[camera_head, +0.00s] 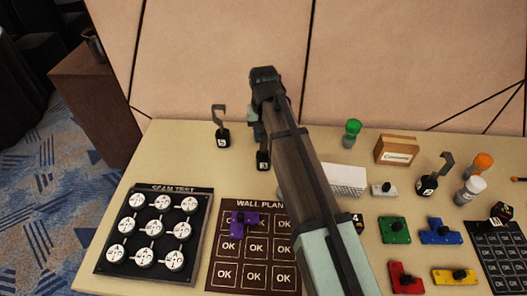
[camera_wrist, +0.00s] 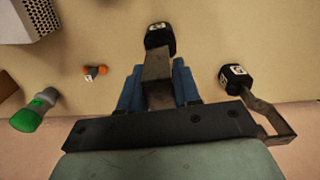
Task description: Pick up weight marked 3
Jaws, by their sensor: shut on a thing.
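A black weight (camera_head: 263,160) stands below my gripper (camera_head: 259,132) near the back of the table. Its white label is small and looks like a 3. In the wrist view the weight (camera_wrist: 160,38) has its flat metal hook between the blue fingers of my gripper (camera_wrist: 157,88), shut on that hook. The wrist view does not clearly show whether its base is off the table. In the head view my arm hides part of the area to its right.
A hooked weight marked 5 (camera_head: 222,138) stands close on the left. Another hooked weight (camera_head: 427,185) stands at right.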

